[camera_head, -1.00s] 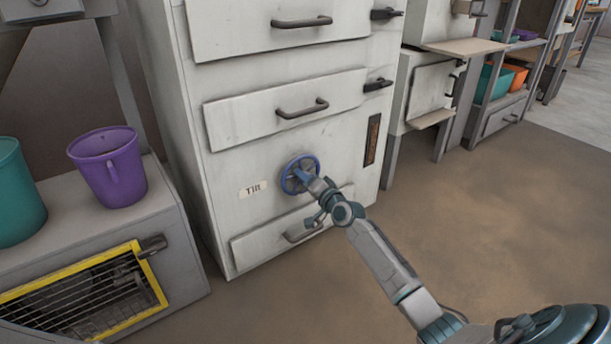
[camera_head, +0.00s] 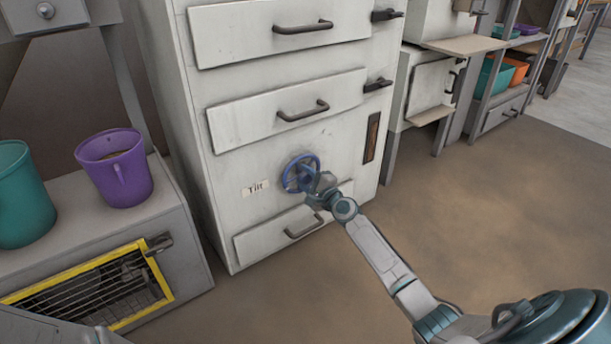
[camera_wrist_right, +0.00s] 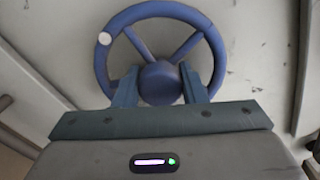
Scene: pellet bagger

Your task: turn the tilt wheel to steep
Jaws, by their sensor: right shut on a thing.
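The blue tilt wheel (camera_head: 289,171) is on the front of the pale cabinet, right of a "Tilt" label (camera_head: 255,187). My right gripper (camera_head: 310,181) is at the wheel and covers part of its lower right. In the right wrist view the wheel (camera_wrist_right: 161,80) shows its rim, spokes and round hub, with a pale dot at the rim's upper left. The fingers of my right gripper (camera_wrist_right: 159,88) are on either side of the hub, shut on the wheel. My left gripper is not in view.
A dark narrow strip (camera_head: 371,138) is right of the wheel. Drawers with handles are above and below it (camera_head: 290,232). A purple bucket (camera_head: 120,175) and a teal bucket (camera_head: 22,205) stand on a grey unit at left. The floor at right is clear.

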